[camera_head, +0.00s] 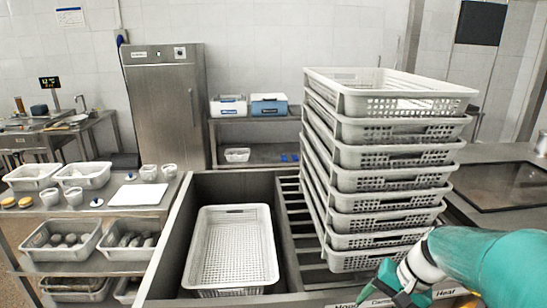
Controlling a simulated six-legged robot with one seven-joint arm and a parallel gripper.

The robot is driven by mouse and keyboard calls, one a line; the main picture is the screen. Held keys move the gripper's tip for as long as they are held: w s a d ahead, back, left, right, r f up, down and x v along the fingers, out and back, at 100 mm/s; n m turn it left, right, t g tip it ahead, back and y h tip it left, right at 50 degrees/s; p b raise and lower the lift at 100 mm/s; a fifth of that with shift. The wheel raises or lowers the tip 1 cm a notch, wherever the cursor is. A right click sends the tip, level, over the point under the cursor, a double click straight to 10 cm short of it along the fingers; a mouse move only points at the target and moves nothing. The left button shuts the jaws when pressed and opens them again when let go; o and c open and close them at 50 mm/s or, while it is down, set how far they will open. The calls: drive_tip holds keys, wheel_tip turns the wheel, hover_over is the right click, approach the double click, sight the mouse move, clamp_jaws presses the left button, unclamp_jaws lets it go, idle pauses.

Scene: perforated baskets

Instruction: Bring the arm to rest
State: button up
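My arm comes in from the lower right, with teal and white links. My gripper (392,290) is at the bottom edge, low in front of the basket stack, partly cut off by the frame. Its fingers are too small and hidden to show whether they are open or shut. A tall stack of white perforated baskets (395,155) stands just behind it on a slatted metal rack. One empty white basket (236,250) lies apart in the metal basin at the left of the stack.
A shelf table (100,205) with white bins, cups and a cutting board stands at the left. A steel cabinet (165,110) and a low shelf with blue and white boxes (268,105) stand at the back. A dark panel (505,185) is set in the right counter. Labels lie along the front edge.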

drive_tip(key=s+a+r+n+t+h, duration=0.4)
drive_tip(key=s+a+r, duration=0.3)
drive_tip(key=s, duration=0.5)
wheel_tip(320, 180, up, 2)
drive_tip(key=shift+n+h, duration=0.3)
drive_tip(key=shift+n, duration=0.5)
